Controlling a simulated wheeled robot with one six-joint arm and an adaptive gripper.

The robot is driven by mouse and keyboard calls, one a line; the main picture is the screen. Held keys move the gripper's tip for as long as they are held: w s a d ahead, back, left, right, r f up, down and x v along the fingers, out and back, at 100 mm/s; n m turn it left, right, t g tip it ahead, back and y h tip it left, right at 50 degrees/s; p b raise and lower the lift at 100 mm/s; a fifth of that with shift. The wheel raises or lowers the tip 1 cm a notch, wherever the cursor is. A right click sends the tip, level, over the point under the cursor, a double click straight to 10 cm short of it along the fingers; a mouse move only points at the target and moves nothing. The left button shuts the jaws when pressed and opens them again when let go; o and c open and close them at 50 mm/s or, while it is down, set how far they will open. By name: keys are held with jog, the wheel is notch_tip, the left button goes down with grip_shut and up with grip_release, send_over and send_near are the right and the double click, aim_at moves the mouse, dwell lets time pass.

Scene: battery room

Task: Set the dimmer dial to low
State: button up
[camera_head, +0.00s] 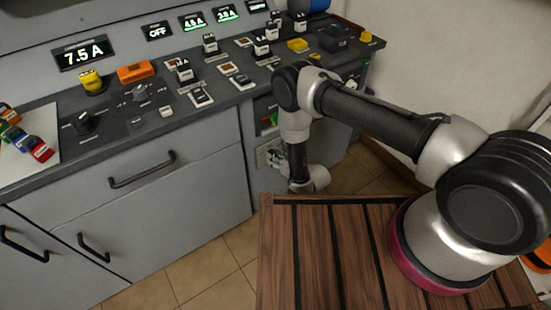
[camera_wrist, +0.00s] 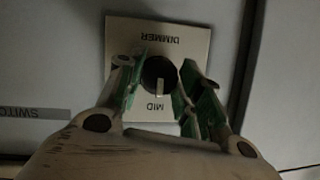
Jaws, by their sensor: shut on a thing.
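The dimmer dial (camera_wrist: 158,74) is a round black knob with a pale pointer line. It sits on a beige plate (camera_wrist: 190,38) marked DIMMER, seen upside down in the wrist view. The pointer line is toward the MID mark at the plate's lower edge in that view. My gripper (camera_wrist: 160,88) has green-padded fingers on both sides of the knob and is shut on it. In the head view my gripper (camera_head: 277,157) is at the cabinet front, low under the counter, and the dial is not clearly visible there.
A grey label reading SWITCH (camera_wrist: 35,113) is on the panel to the left. The grey console (camera_head: 130,110) above carries several switches, knobs and displays. Drawer handles (camera_head: 142,170) stick out at left. A slatted wooden deck (camera_head: 330,255) lies under my arm.

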jog(key=n+t+h, duration=0.1)
jog(key=n, duration=0.1)
jog(key=n+t+h, duration=0.1)
jog(key=n, duration=0.2)
jog(key=n+t+h, duration=0.1)
jog(key=n+h, duration=0.1)
jog(key=shift+s+a+f+n+t, duration=0.1)
jog(key=shift+s+a+n+t, duration=0.1)
jog(key=shift+n+t, duration=0.15)
dwell(0.5)
jog(key=shift+n, duration=0.25)
jog(key=o, duration=1)
jog(key=v, duration=0.7)
jog(key=shift+s, duration=0.25)
